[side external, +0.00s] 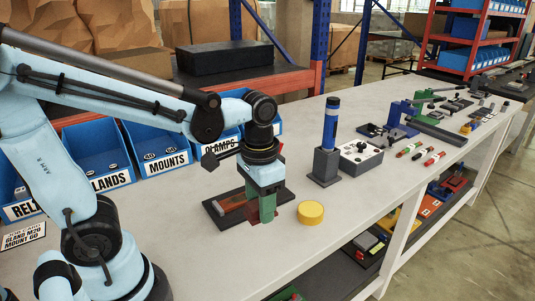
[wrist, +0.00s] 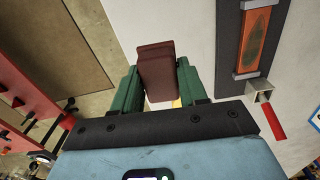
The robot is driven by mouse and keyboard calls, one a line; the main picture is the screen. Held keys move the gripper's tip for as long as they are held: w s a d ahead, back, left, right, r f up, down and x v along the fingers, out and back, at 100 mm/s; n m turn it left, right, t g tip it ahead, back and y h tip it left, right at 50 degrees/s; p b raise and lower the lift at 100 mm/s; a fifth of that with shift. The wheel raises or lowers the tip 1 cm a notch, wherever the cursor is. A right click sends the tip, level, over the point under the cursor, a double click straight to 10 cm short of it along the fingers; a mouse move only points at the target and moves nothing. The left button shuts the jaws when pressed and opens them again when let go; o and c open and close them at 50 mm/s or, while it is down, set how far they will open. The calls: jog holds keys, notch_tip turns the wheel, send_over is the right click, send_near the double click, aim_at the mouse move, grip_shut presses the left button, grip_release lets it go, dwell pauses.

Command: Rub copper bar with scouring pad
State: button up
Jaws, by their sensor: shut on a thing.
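My gripper (side external: 262,208) is low over the bench, beside the right end of the dark fixture. In the wrist view its green fingers (wrist: 160,88) are shut on a reddish-brown scouring pad (wrist: 156,68), which sticks out beyond them. In the side view the fingers mostly hide the pad. The copper bar (wrist: 257,36) lies in the dark fixture (wrist: 228,45), held by grey pieces at its ends, with a darker patch along its middle. The bar also shows in the side view (side external: 236,202). In the wrist view the pad is apart from the bar, to its left.
A grey holder with a blue cylinder (side external: 331,125) and a grey control box (side external: 360,158) stand farther right. Blue bins (side external: 160,150) line the back. The front bench strip is clear.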

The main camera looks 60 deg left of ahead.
jog(key=a+n, duration=0.5)
jog(key=a, duration=1)
send_over(223, 205)
jog(key=shift+s+f, duration=0.1)
jog(key=shift+f, duration=3.05)
jog(key=shift+f, duration=0.8)
